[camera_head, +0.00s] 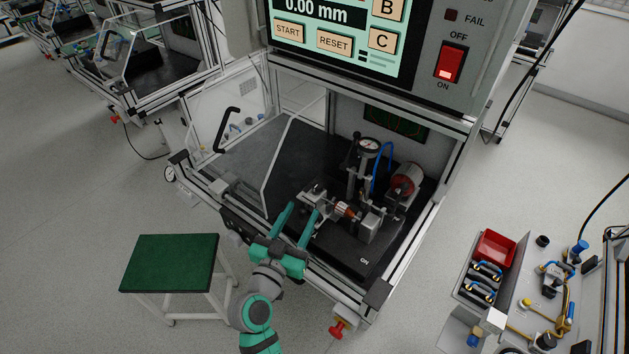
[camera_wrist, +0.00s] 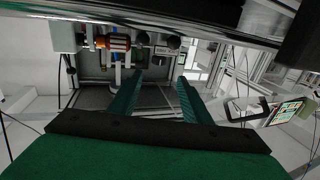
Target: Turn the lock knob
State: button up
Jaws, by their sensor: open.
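The test fixture (camera_head: 355,235) stands on the dark bench inside the open cabinet. It holds a copper-orange wound part (camera_head: 347,210), which also shows in the wrist view (camera_wrist: 118,43). A small dark knob (camera_head: 317,188) sits at the fixture's left end. In the wrist view two dark round knobs, one nearer (camera_wrist: 173,43), show beside the wound part; I cannot tell which is the lock knob. My teal gripper (camera_head: 303,211) is open at the fixture's front left. Its fingers point toward the fixture in the wrist view (camera_wrist: 160,80), with nothing between them.
A dial gauge (camera_head: 369,146) on a post and a red-faced motor-like part (camera_head: 405,180) stand behind the fixture. The clear door with a black handle (camera_head: 228,128) is open at left. A green-topped stool (camera_head: 170,262) stands front left. A parts bench (camera_head: 530,300) is at right.

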aim_at(315, 188)
jog(key=x, duration=1)
jog(key=shift+d, duration=0.15)
jog(key=c, duration=1)
